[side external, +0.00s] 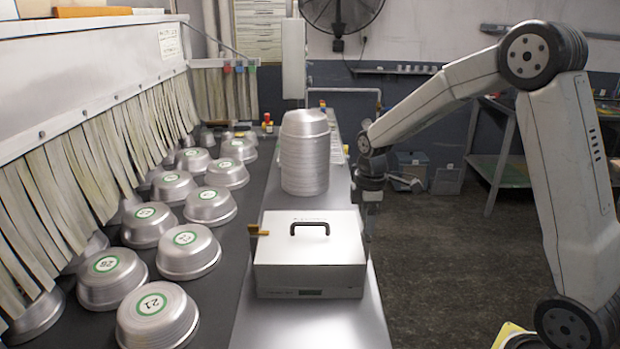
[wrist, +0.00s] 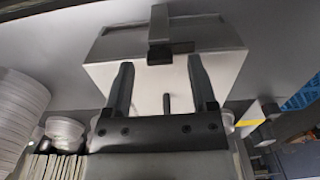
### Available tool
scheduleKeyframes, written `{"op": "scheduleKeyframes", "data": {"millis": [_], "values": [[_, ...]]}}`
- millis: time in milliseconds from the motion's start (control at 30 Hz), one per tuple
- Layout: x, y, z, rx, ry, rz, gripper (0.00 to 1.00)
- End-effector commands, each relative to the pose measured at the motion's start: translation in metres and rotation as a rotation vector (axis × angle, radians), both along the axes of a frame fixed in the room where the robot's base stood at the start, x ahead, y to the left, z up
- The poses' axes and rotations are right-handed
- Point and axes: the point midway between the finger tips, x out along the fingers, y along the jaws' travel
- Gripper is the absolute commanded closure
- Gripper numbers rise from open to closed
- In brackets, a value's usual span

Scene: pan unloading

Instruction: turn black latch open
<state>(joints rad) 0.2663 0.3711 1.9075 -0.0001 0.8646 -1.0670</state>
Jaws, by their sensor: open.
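A silver metal box (side external: 310,278) stands on the metal bench, with a black handle (side external: 310,228) on its closed lid. My gripper (side external: 370,207) is at the box's right side, pointing down. In the wrist view the box (wrist: 215,70) fills the upper middle, with a dark strap-like piece over its edge that ends in a black block (wrist: 160,54). This may be the black latch; I cannot tell its position. My open gripper (wrist: 161,66) has its two fingers on either side below that block, apparently apart from it. A small grey peg (wrist: 166,103) shows between the fingers.
A tall stack of pans (side external: 305,150) stands behind the box. Several labelled pans (side external: 188,250) sit on the dark conveyor at left, beside hanging strips (side external: 110,140). A brass-coloured piece (side external: 258,231) juts from the box's left side.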

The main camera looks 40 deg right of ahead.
Motion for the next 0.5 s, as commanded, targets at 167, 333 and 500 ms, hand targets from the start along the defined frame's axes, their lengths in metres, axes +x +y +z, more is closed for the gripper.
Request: {"op": "scheduleKeyframes", "data": {"millis": [167, 333, 500], "values": [[0.001, 0.0, 0.023, -0.001, -0.006, 0.0, 0.26], [0.001, 0.0, 0.045, -0.002, -0.005, 0.0, 0.26], [0.0, 0.0, 0.06, -0.001, -0.002, 0.001, 0.26]]}}
